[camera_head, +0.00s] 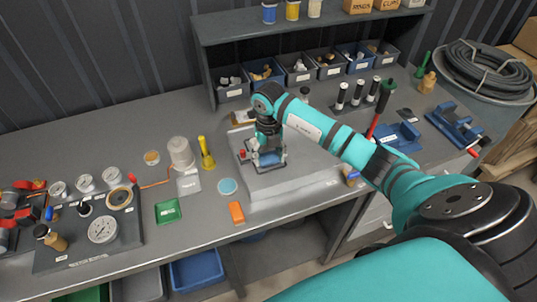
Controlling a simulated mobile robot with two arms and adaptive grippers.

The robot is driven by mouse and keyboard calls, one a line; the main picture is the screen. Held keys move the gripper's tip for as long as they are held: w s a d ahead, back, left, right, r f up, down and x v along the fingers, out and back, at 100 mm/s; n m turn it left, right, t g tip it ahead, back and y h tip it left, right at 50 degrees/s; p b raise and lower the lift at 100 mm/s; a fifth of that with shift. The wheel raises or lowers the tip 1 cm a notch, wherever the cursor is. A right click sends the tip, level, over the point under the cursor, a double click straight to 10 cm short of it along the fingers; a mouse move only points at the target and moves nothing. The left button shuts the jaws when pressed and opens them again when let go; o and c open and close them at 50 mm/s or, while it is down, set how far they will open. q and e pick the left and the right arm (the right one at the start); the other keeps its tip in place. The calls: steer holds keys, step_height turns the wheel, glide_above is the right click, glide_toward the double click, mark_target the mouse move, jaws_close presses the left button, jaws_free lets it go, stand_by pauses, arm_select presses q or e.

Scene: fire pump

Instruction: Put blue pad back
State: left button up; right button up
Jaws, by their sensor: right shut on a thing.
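My right gripper (264,160) reaches down from the teal arm over the raised grey block (310,165) in the middle of the bench. It is shut on a small blue piece (269,158), which looks like the blue pad; the fingers hide much of it. Whether it touches the block cannot be told. A light blue round disc (228,186) lies flat on the bench, left of the block. My left gripper is not in view.
A green tray (168,211), an orange block (236,212) and a yellow tool (206,153) are left of the gripper. A gauge panel (88,240) fills the bench's left. Part bins (299,72) stand behind. A red-handled tool (380,105) and blue vise (455,127) are at right.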

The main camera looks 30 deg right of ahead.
mark_target(269, 157)
steer(key=o, duration=1.1)
steer(key=shift+r, duration=0.15)
steer(key=shift+w+r, duration=0.1)
steer(key=shift+r, duration=0.15)
step_height(269, 157, up, 12)
steer(key=b, duration=0.3)
steer(key=shift+f, duration=0.25)
